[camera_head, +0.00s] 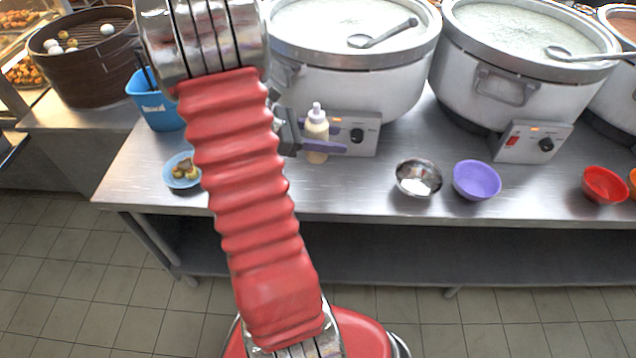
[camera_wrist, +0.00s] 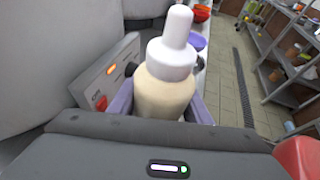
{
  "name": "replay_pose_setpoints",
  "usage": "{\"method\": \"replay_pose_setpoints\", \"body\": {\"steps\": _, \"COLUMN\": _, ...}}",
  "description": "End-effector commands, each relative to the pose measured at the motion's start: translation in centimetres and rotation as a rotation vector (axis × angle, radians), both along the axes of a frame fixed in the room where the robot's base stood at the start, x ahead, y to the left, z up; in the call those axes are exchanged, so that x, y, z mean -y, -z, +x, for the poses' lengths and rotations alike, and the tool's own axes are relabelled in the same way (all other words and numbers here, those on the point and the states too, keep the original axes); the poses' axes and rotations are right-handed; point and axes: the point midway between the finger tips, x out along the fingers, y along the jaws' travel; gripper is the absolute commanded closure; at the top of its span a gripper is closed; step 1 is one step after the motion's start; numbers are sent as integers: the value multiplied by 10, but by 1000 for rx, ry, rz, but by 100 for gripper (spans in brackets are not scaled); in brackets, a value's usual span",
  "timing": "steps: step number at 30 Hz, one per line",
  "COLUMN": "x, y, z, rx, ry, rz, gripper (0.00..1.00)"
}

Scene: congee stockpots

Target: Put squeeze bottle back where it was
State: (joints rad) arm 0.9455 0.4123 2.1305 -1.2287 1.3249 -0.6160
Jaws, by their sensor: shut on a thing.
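The squeeze bottle (camera_head: 316,131) has a pale cream body and a white nozzle cap. It is upright in front of the left stockpot's control box. My gripper (camera_head: 318,146) has its purple fingers closed around the bottle's body. In the wrist view the bottle (camera_wrist: 166,92) fills the middle, with the purple fingers (camera_wrist: 162,108) on both sides of it. The bottle's base is hidden by the fingers in the wrist view. I cannot tell for sure whether the base touches the steel counter (camera_head: 345,190).
Two large stockpots of congee (camera_head: 350,60) (camera_head: 520,60) with ladles stand behind. A steel bowl (camera_head: 419,178), a purple bowl (camera_head: 477,180) and a red bowl (camera_head: 604,185) stand to the right. A blue plate (camera_head: 178,181) with food and a blue bin (camera_head: 155,108) are left.

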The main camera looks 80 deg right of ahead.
Motion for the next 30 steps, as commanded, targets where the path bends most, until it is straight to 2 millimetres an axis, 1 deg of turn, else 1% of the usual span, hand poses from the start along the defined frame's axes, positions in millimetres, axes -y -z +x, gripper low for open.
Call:
{"method": "replay_pose_setpoints", "body": {"steps": 1, "x": -1, "y": 0, "z": -5, "rx": -1, "ry": 19, "rz": -1, "gripper": 67}}
{"method": "replay_pose_setpoints", "body": {"steps": 3, "x": -1, "y": 0, "z": -7, "rx": -1, "ry": 30, "rz": -1, "gripper": 67}}
{"method": "replay_pose_setpoints", "body": {"steps": 11, "x": -1, "y": 0, "z": -7, "rx": 0, "ry": 29, "rz": -1, "gripper": 67}}
{"method": "replay_pose_setpoints", "body": {"steps": 14, "x": -1, "y": 4, "z": -7, "rx": -1, "ry": 27, "rz": 0, "gripper": 67}}
{"method": "replay_pose_setpoints", "body": {"steps": 17, "x": -1, "y": 13, "z": -7, "rx": -2, "ry": 27, "rz": 1, "gripper": 67}}
{"method": "replay_pose_setpoints", "body": {"steps": 24, "x": -2, "y": 48, "z": -7, "rx": -2, "ry": 27, "rz": 2, "gripper": 67}}
{"method": "replay_pose_setpoints", "body": {"steps": 27, "x": -1, "y": 56, "z": -7, "rx": -1, "ry": 27, "rz": 0, "gripper": 67}}
{"method": "replay_pose_setpoints", "body": {"steps": 30, "x": -1, "y": 59, "z": -7, "rx": 0, "ry": 26, "rz": -1, "gripper": 67}}
